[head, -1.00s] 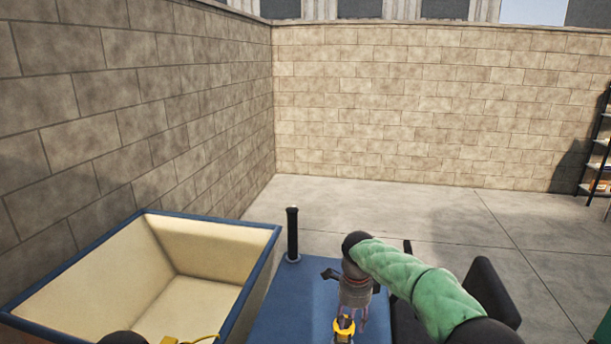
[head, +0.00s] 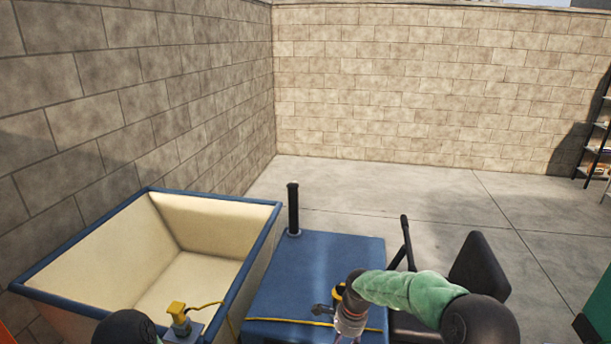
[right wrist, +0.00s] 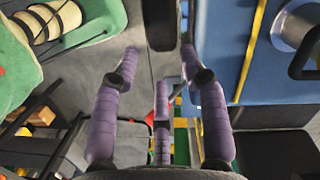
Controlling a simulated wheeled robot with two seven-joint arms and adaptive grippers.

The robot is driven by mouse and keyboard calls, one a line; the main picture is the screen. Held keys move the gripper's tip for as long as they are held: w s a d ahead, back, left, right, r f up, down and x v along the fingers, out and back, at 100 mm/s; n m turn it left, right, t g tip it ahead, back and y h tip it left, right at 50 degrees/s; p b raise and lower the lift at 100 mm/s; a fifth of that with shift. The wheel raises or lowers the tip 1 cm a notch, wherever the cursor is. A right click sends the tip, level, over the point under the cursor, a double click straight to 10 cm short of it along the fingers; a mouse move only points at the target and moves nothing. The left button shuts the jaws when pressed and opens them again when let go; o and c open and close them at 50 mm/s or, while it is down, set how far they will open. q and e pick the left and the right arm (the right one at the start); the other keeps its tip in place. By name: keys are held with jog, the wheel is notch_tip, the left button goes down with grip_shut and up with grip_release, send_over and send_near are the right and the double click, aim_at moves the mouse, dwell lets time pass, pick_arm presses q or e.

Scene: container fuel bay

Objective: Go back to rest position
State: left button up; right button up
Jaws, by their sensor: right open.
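My right arm with its green sleeve comes in from the right in the head view. My right gripper (head: 347,339) hangs at the bottom edge over the near side of the blue table top (head: 320,262), and its fingertips are cut off. In the right wrist view its purple fingers (right wrist: 158,62) are spread open with nothing between them. The blue surface lies to their right. A black rounded part of my left arm (head: 125,328) shows at the bottom left; its gripper is out of the picture.
A cream tub with a blue rim (head: 90,232) stands left. A black post (head: 293,208) rises from the table's far left corner. A yellow-topped fitting (head: 177,312) has a yellow cord (head: 300,320) crossing the table. A black chair-like object (head: 478,268) stands right. Open floor lies behind.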

jog(key=s+a+f+n+y+b, duration=0.15)
jog(key=s+f+n, duration=0.55)
jog(key=s+f, duration=0.95)
jog(key=s+f+n+b, duration=0.1)
jog(key=s+f+n, duration=0.4)
jog(key=s, duration=0.7)
jog(key=shift+s+d+f+t+y, duration=0.25)
jog(key=shift+d+f+y, duration=0.2)
jog(key=shift+f, duration=0.5)
